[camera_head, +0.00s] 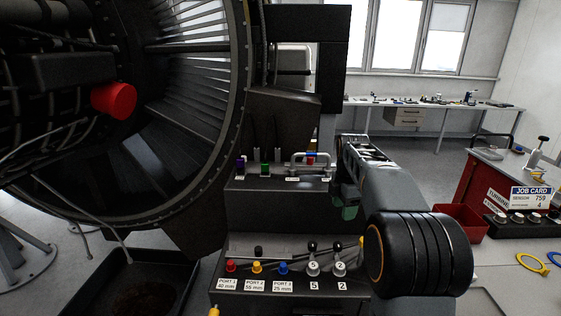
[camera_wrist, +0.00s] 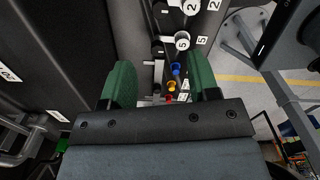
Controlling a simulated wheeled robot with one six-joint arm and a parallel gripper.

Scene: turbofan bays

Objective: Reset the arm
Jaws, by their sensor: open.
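My arm reaches out from the right in the head view, with my gripper (camera_head: 347,205) partly hidden behind its own links, beside the right end of the stepped dark panel (camera_head: 300,300). In the wrist view the two green fingers of my gripper (camera_wrist: 160,88) stand wide apart with nothing held between them. Beyond the fingers, the panel's red cap (camera_wrist: 168,98), yellow cap (camera_wrist: 172,87) and blue cap (camera_wrist: 176,70) show, with the lever knob marked 5 (camera_wrist: 182,43) farther up.
The large turbofan (camera_head: 180,120) fills the left, with a red cap (camera_head: 114,100) on it. A black drip tray (camera_head: 140,285) lies below. At right are a red bin (camera_head: 460,222), a red cabinet (camera_head: 482,188) and a job card (camera_head: 531,197). A long bench (camera_head: 440,104) stands at the back.

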